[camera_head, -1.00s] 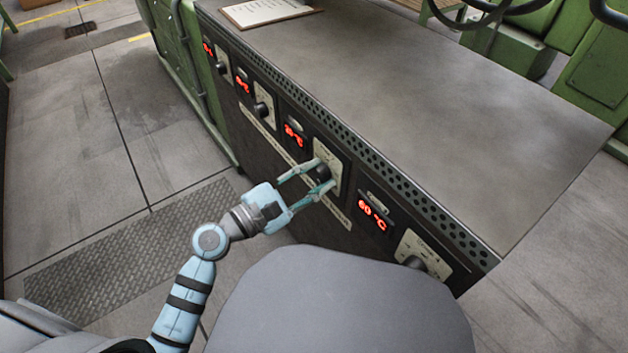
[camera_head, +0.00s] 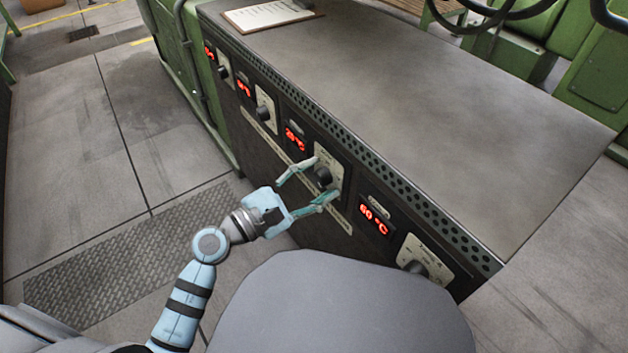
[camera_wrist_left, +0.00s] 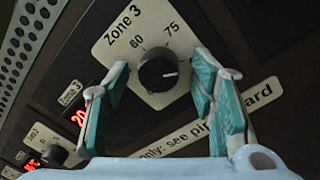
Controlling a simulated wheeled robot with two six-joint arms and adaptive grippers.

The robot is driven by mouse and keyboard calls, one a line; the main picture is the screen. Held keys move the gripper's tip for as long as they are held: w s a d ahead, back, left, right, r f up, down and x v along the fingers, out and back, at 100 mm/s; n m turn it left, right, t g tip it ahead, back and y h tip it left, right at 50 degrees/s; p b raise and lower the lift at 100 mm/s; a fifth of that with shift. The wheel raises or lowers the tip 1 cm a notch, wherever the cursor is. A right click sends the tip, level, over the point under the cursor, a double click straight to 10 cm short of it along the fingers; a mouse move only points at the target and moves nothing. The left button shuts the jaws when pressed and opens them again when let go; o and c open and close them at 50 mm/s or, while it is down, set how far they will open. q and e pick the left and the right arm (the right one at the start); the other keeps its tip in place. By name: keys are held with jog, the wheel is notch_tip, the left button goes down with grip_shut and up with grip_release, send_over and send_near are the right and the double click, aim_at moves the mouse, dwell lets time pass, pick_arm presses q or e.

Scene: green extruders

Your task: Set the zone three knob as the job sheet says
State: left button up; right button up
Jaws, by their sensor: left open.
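The zone three knob (camera_head: 323,176) is black and round on a pale plate marked "Zone 3". In the left wrist view the knob (camera_wrist_left: 158,72) has a white pointer line aimed to the right, below the 75 mark; 60 shows at its upper left. My left gripper (camera_head: 322,178) is open, its teal fingers on either side of the knob and apart from it; in the left wrist view the fingers (camera_wrist_left: 160,95) also stand clear of it. The job sheet (camera_head: 268,13) lies on a clipboard on the cabinet top; its writing is too small to read. My right gripper is not in view.
Other knobs sit along the same panel: one (camera_head: 264,112) to the left and one (camera_head: 415,267) to the right, below a red 60 °C display (camera_head: 374,217). The zone three display (camera_head: 295,138) is red. The cabinet top (camera_head: 430,110) is mostly bare.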

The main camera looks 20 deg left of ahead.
pick_arm(q)
jog(key=v, duration=1.2)
jog(key=shift+f, duration=0.1)
